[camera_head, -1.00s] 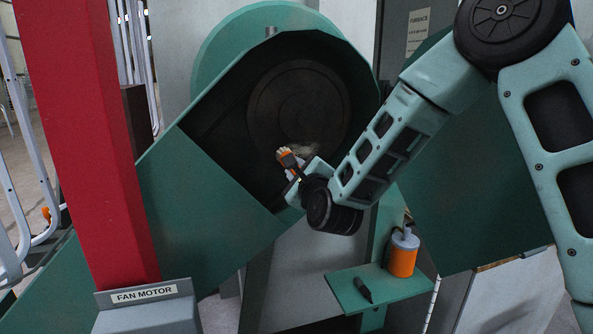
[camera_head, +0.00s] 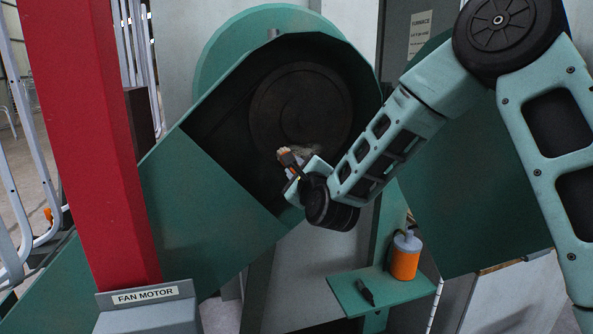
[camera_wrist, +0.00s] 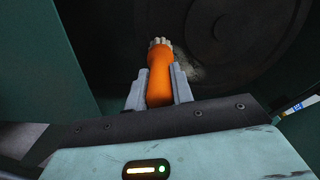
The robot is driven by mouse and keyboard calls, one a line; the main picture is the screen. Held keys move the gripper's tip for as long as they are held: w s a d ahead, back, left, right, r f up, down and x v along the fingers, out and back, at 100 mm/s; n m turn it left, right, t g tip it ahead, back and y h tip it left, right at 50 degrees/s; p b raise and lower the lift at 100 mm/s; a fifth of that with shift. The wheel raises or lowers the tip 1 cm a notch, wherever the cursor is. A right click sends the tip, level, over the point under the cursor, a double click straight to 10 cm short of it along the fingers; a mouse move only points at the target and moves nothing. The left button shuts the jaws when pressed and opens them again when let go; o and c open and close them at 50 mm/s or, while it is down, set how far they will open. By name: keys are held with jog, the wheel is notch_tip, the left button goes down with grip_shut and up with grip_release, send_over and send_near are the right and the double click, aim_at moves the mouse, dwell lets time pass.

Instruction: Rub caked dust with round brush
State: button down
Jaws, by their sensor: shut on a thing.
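My gripper (camera_wrist: 159,88) is shut on the round brush (camera_wrist: 160,77), which has an orange handle and pale bristles. In the head view the brush (camera_head: 285,155) sits at the open mouth of the green housing, its bristles in front of the dark round disc (camera_head: 290,100). A pale patch of caked dust (camera_head: 308,147) shows on the lower part of the disc, just right of the bristles. In the wrist view the bristles point away toward the disc, and a pale smear (camera_wrist: 196,73) lies right of them. I cannot tell whether the bristles touch the dust.
The green housing (camera_head: 205,200) surrounds the disc, with its slanted edge below my gripper. A red post (camera_head: 90,130) and the fan motor sign (camera_head: 145,294) stand at left. A green shelf (camera_head: 350,305) at lower right holds an orange bottle (camera_head: 405,262) and a small black object (camera_head: 366,291).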

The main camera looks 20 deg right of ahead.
jog(key=shift+d, duration=1.15)
jog(key=shift+d+b, duration=0.1)
jog(key=shift+b, duration=0.2)
jog(key=shift+d, duration=1.05)
jog(key=shift+d+b, duration=0.3)
jog(key=shift+d, duration=0.85)
jog(key=shift+d, duration=1.15)
